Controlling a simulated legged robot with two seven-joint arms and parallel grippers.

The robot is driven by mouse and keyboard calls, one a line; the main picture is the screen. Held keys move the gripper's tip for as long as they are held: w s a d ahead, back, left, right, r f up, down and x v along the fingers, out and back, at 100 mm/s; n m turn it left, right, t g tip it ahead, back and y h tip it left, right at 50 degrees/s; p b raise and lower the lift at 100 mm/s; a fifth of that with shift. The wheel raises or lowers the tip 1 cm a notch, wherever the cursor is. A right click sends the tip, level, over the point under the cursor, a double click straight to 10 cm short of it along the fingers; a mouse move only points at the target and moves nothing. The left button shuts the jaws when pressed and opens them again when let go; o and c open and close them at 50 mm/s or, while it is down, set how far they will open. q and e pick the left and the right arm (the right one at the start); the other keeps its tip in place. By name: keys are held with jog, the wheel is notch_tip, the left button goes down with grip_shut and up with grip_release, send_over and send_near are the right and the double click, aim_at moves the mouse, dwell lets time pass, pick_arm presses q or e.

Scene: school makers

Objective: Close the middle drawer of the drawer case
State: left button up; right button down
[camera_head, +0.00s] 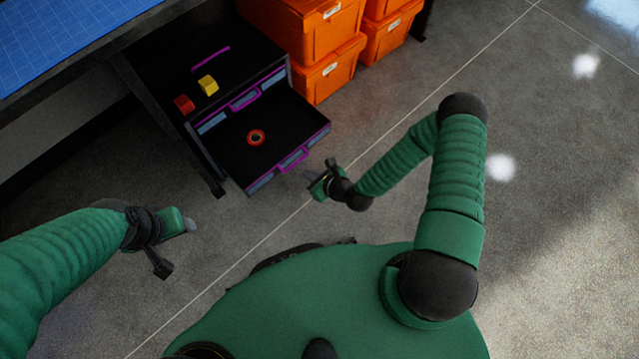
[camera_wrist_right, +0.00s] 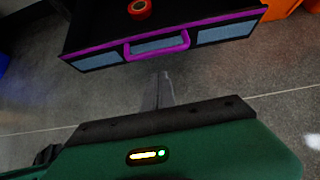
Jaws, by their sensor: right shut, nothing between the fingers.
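The drawer case (camera_head: 215,88) is black with purple trim and stands under the table edge. Its middle drawer (camera_head: 292,118) is pulled out toward me and holds a red roll of tape (camera_head: 256,137). The drawer's purple handle (camera_head: 293,160) also shows in the right wrist view (camera_wrist_right: 157,46). My right gripper (camera_head: 309,174) is shut and empty, just in front of the drawer front and close to the handle; in the right wrist view its fingers (camera_wrist_right: 165,88) point at the handle, apparently with a small gap. My left gripper (camera_head: 190,225) is left of the drawer, away from it; its finger opening is unclear.
A yellow block (camera_head: 208,85) and a red block (camera_head: 184,103) lie on top of the case. Orange bins (camera_head: 325,80) are stacked to the right of the case. A dark table leg (camera_head: 200,165) stands left of the drawer. The grey floor in front is clear.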

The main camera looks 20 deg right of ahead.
pick_arm(q)
jog(key=shift+f+b, duration=0.3)
jog(key=shift+f, duration=0.2)
pick_arm(e)
jog(key=shift+w+a+r, duration=0.15)
jog(key=shift+w+a, duration=0.1)
jog(key=shift+w, duration=0.35)
jog(key=shift+w+a+r, duration=0.15)
jog(key=shift+w+a, duration=0.05)
jog(key=shift+w, duration=0.35)
jog(key=shift+w, duration=0.1)
